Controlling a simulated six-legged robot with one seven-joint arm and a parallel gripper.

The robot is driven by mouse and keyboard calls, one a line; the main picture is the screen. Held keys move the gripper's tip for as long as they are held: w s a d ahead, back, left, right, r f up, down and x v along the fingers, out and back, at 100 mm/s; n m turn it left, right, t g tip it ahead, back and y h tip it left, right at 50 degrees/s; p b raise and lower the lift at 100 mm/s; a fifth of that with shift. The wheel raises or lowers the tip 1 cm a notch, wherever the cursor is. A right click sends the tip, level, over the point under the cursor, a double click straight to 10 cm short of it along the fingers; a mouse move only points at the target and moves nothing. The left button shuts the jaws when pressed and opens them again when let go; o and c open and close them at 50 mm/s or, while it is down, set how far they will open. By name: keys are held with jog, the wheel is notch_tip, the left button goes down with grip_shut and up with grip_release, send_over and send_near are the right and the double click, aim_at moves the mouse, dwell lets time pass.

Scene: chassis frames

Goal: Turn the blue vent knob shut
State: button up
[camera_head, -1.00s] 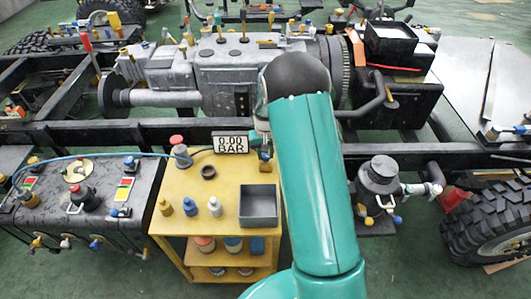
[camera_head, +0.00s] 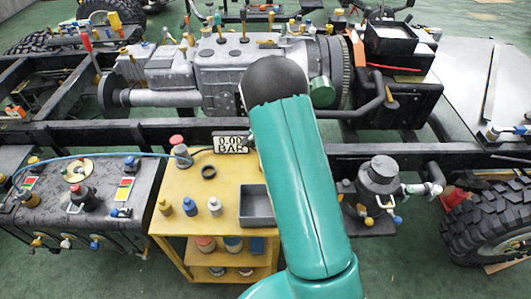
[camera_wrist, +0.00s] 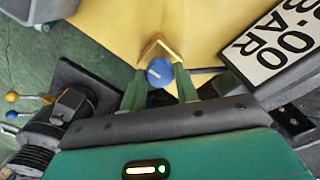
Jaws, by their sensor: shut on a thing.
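The blue vent knob (camera_wrist: 160,72) shows in the wrist view, round, with a short pale line on its face. My gripper (camera_wrist: 160,84) has its two green fingers on either side of it, shut on it. A tan, angled piece stands just behind the knob. In the head view my teal arm covers the knob and my gripper. The pressure display (camera_head: 230,143), black on white, stands beside the arm and shows "0.0" and "BAR", its right end partly covered. It also shows in the wrist view (camera_wrist: 284,46).
A yellow cart (camera_head: 186,231) holds several small bottles, a black ring (camera_head: 209,171) and a grey tray (camera_head: 256,222), partly behind my arm. A dark chassis rail (camera_head: 120,132) runs behind it. A blue hose (camera_head: 90,156) reaches the cart from the left bench.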

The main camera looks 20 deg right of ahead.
jog(key=shift+m, duration=0.4)
jog(key=o, duration=1)
notch_tip(320, 180, up, 14)
jog(key=shift+f, duration=0.1)
dwell(0.3)
